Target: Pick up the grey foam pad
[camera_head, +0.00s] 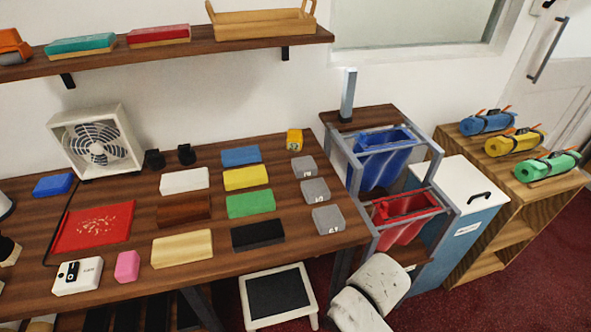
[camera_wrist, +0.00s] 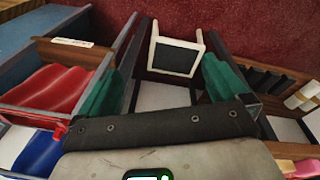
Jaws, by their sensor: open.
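Three grey blocks with small pale markings stand in a column at the right end of the counter: a back one (camera_head: 303,167), a middle one (camera_head: 315,189) and a front one (camera_head: 328,219). I cannot tell by texture which is the foam pad. My gripper (camera_wrist: 172,82) is open and empty in the wrist view, its dark fingers with green inner pads spread wide apart. No grey block shows between them. In the head view only pale parts of my arm show, low beside the counter's right end; the gripper itself is not visible there.
Blue (camera_head: 240,156), yellow (camera_head: 246,178), green (camera_head: 250,204) and black (camera_head: 258,235) blocks lie left of the grey ones. A rack with a blue bin (camera_head: 383,165) and red bin (camera_head: 403,215) stands right. A white-framed, dark-topped stool (camera_wrist: 175,57) is on the floor.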

